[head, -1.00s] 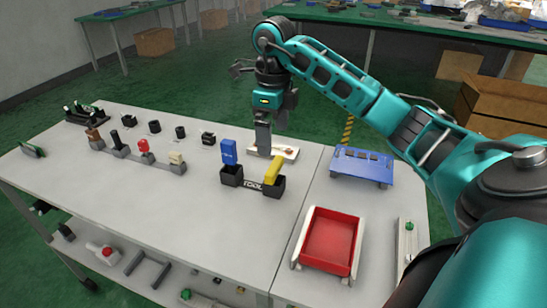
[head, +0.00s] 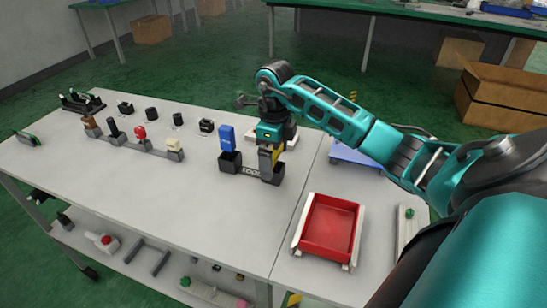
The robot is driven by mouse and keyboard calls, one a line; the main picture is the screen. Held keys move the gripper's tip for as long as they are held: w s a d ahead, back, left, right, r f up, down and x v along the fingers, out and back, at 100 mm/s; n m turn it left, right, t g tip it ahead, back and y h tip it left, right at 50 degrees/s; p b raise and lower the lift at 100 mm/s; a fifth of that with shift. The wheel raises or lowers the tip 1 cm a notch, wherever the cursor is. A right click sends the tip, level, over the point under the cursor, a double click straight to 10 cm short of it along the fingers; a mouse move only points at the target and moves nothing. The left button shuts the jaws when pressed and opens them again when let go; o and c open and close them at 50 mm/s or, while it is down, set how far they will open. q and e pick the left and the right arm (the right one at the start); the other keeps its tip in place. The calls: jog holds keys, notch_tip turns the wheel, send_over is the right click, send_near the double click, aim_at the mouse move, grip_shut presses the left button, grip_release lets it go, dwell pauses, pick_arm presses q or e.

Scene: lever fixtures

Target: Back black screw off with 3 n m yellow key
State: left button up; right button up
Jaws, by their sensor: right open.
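The yellow key (head: 276,154) stands in the right pocket of the black tool holder (head: 249,168), mostly hidden behind my right gripper (head: 266,166). The right gripper points down over that pocket, with its fingers at the key. It is open, and I cannot tell whether a finger touches the key. A black upright screw-like piece (head: 113,128) stands in the row of fixtures at the left of the table, well away from the gripper. My left gripper is not in view.
A blue key (head: 227,138) stands in the holder's left pocket, close to my gripper. Brown, red (head: 140,132) and cream (head: 175,145) pieces share the black piece's row. A red bin (head: 330,228) is at front right. The table's middle front (head: 150,195) is clear.

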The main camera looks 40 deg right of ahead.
jog(key=shift+f, duration=0.65)
jog(key=shift+c, duration=0.5)
jog(key=c, duration=0.6)
jog(key=shift+r, duration=0.1)
